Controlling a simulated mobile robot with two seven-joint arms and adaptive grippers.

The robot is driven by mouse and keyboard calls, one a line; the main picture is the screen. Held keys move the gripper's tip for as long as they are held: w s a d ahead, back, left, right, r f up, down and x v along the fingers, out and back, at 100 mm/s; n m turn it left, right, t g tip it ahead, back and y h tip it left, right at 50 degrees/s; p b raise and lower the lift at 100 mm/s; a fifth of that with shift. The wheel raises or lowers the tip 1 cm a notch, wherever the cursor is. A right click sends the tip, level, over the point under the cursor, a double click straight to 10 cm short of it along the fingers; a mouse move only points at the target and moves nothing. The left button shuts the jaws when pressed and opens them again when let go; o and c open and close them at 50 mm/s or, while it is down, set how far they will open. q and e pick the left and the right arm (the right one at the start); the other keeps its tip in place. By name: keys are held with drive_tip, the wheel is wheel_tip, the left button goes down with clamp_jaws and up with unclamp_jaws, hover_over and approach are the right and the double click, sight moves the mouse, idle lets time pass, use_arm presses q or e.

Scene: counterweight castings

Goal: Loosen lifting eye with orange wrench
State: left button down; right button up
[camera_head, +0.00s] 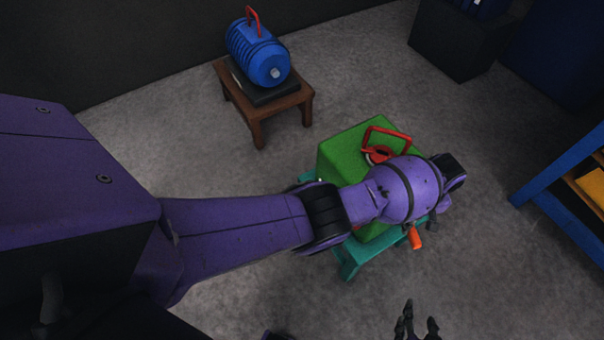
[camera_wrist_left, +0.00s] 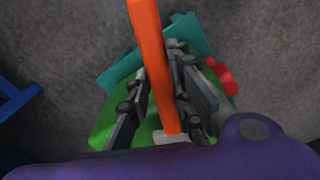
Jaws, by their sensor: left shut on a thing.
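A green casting (camera_head: 345,150) sits on a teal stand (camera_head: 350,262). A red lifting eye (camera_head: 388,132) stands on its top, partly covered by my left wrist. In the left wrist view, a red part (camera_wrist_left: 222,78) shows at the right of the green casting (camera_wrist_left: 107,122). My left gripper (camera_wrist_left: 161,75) is shut on the handle of the orange wrench (camera_wrist_left: 150,45). In the head view, only a short orange end of the wrench (camera_head: 415,238) shows below my wrist. Its working end is hidden. My right gripper (camera_head: 416,322) is at the bottom edge, its fingers apart and empty.
A blue motor-like casting (camera_head: 258,52) with a red handle rests on a brown wooden stool (camera_head: 305,100) at the back. A blue-framed shelf (camera_head: 545,185) with a yellow item stands at the right. Dark and blue boxes are at the back right. Grey floor between is clear.

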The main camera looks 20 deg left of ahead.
use_arm(q)
drive_tip(key=shift+s+d+r, duration=0.25)
drive_tip(key=shift+s+d, duration=0.25)
use_arm(e)
drive_tip(key=shift+w+r, duration=0.45)
drive_tip(key=shift+r, duration=0.15)
use_arm(q)
wheel_tip(320, 180, up, 6)
drive_tip(key=p, duration=0.3)
drive_tip(key=shift+w+f, duration=0.15)
drive_tip(key=shift+r, duration=1.05)
use_arm(e)
drive_tip(key=w+r+t, duration=0.1)
drive_tip(key=w+r, duration=0.2)
drive_tip(key=r, duration=0.2)
drive_tip(key=shift+w+t, duration=0.3)
drive_tip(key=shift+w, duration=0.05)
use_arm(q)
drive_tip(key=shift+s, duration=0.2)
